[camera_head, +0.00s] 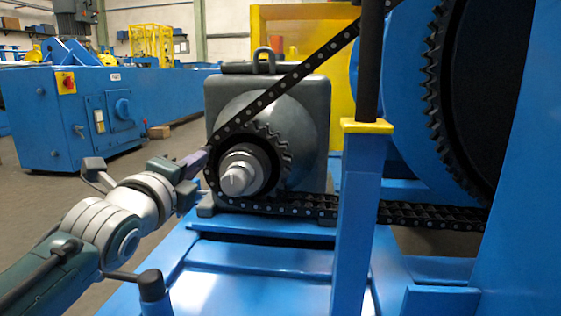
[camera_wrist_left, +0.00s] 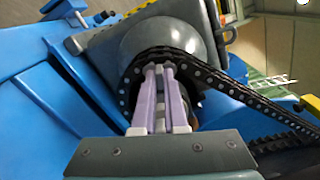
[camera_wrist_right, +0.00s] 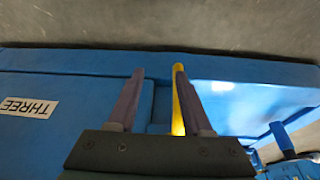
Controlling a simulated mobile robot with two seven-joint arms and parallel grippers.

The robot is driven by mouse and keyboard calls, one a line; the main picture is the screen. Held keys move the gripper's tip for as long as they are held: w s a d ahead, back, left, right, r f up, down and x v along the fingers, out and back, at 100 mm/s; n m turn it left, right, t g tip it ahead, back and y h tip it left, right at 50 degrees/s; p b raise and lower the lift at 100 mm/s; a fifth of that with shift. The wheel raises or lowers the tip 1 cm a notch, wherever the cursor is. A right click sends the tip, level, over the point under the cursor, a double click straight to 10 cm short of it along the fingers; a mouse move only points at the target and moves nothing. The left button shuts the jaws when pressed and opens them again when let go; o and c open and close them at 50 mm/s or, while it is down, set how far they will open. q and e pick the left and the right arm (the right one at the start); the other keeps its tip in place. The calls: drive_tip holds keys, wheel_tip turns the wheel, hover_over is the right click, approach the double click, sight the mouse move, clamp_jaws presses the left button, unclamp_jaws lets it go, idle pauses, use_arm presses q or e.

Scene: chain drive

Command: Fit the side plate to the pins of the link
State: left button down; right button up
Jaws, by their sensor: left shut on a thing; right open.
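A black roller chain (camera_head: 285,92) wraps the dark small sprocket (camera_head: 268,140); the chain also shows in the left wrist view (camera_wrist_left: 228,88). My left gripper (camera_head: 203,160) reaches the chain at the sprocket's left side. In the left wrist view its purple fingers (camera_wrist_left: 160,70) are nearly together, shut on a small part at the chain. This is likely the side plate, but the fingers hide most of it. I cannot make out the link's pins or whether the plate sits on them. My right gripper (camera_wrist_right: 158,71) is open and empty in the right wrist view, away from the chain.
A blue post (camera_head: 360,215) with a yellow cap (camera_head: 367,126) stands right of the small sprocket. A large toothed wheel (camera_head: 440,80) is at the right. A grey housing (camera_head: 315,110) stands behind the sprocket. Blue panels and a yellow bar (camera_wrist_right: 177,110) lie below my right gripper.

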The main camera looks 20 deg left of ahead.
use_arm(q)
drive_tip(key=shift+p, duration=0.4)
idle(1.1)
drive_tip(key=shift+b+x, duration=0.65)
drive_tip(key=shift+x, duration=0.2)
drive_tip(key=c, duration=0.9)
unclamp_jaws()
drive_tip(key=shift+w, duration=0.1)
drive_tip(key=p+v, duration=0.6)
drive_tip(key=v, duration=0.4)
drive_tip(key=shift+p, duration=0.3)
